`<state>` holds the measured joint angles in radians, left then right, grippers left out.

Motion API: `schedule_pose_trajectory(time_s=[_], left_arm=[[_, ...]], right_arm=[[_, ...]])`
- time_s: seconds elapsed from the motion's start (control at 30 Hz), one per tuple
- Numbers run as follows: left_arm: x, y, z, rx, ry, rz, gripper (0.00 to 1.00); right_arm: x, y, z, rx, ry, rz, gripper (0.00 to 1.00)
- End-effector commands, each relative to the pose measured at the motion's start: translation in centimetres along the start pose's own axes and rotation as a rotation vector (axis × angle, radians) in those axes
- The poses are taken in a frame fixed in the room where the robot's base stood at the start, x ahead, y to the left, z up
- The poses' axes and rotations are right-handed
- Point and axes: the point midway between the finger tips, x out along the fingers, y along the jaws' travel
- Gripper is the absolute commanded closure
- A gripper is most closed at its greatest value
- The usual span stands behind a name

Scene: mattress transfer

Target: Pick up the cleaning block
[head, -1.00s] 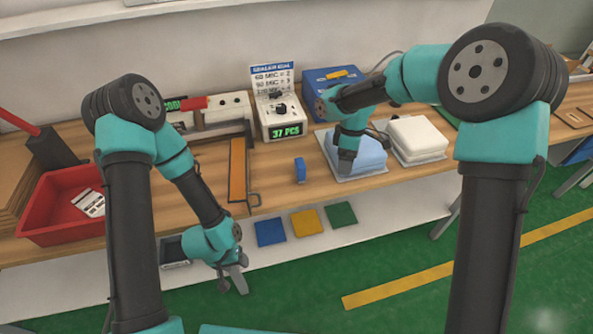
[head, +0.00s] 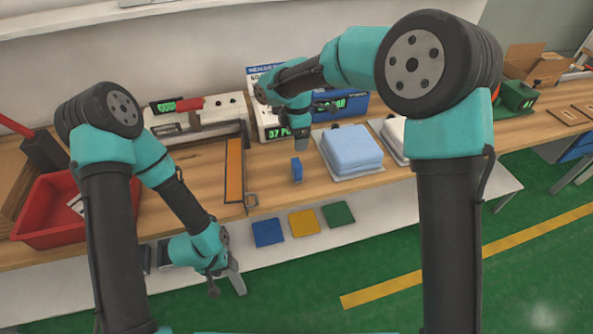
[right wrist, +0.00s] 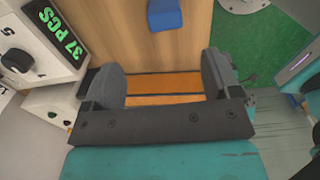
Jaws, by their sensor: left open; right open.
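The cleaning block, a small upright blue block (head: 297,169), stands on the wooden bench left of the light blue padded stack. It also shows at the top edge of the right wrist view (right wrist: 165,16). My right gripper (head: 300,143) hangs just behind the block in the head view, apart from it. In the right wrist view its two fingers (right wrist: 160,80) are spread with nothing between them. My left gripper (head: 230,284) hangs low in front of the bench, empty and open.
The light blue stack (head: 350,148) lies on a tray to the right. A counter box with a green display (head: 280,132) is close behind the right gripper. An orange strip with a dark frame (head: 234,170) lies left of the block. A red bin (head: 50,222) is far left.

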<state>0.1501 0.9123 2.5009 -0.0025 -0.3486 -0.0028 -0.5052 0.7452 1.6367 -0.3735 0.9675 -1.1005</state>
Motion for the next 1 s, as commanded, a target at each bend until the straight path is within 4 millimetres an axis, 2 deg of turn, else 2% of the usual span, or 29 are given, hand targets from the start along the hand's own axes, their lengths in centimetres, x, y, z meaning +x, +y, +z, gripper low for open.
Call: schedule_pose_trajectory(time_s=[0.1,0.5,0.63,1.0], left_arm=[[0.0,0.0,0.0,0.0,0.0,0.0,0.45],[0.0,0.0,0.0,0.0,0.0,0.0,0.45],[0.0,0.0,0.0,0.0,0.0,0.0,0.45],[0.0,0.0,0.0,0.0,0.0,0.0,0.45]], right_arm=[[2.2,-0.1,0.0,0.001,-0.001,-0.005,0.17],[8.6,-0.1,0.0,0.0,-0.001,-0.003,0.17],[9.5,-0.1,0.0,0.001,0.0,-0.001,0.17],[9.7,-0.1,0.0,0.001,0.0,-0.001,0.17]])
